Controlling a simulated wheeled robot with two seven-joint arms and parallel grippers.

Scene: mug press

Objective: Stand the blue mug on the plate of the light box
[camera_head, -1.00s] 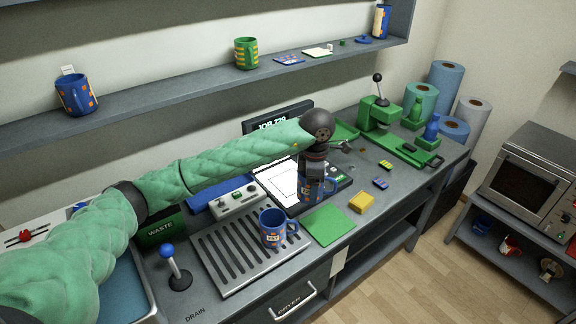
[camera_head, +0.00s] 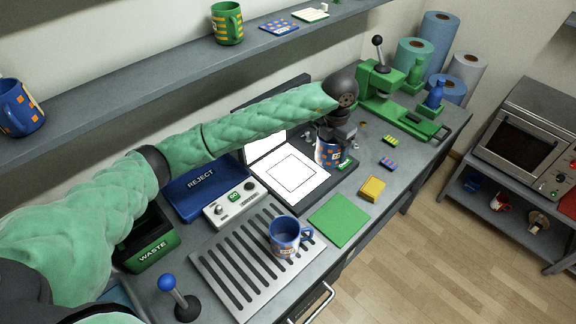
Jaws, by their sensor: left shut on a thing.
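My left gripper (camera_head: 338,136) comes in from the left and is shut on a blue mug (camera_head: 327,154) with orange patches. The gripper hides the mug's upper right part. The mug shows at the right side of the light box (camera_head: 290,172), whose bright white plate bears a square outline. I cannot tell whether the mug's base touches anything. A second blue mug (camera_head: 285,236) with an orange and white print stands upright on the slatted drying rack (camera_head: 226,262), its handle to the right. My right gripper is not in view.
A green mat (camera_head: 339,220) and a yellow block (camera_head: 372,188) lie in front of the light box. A green press (camera_head: 385,85) stands at the back right.

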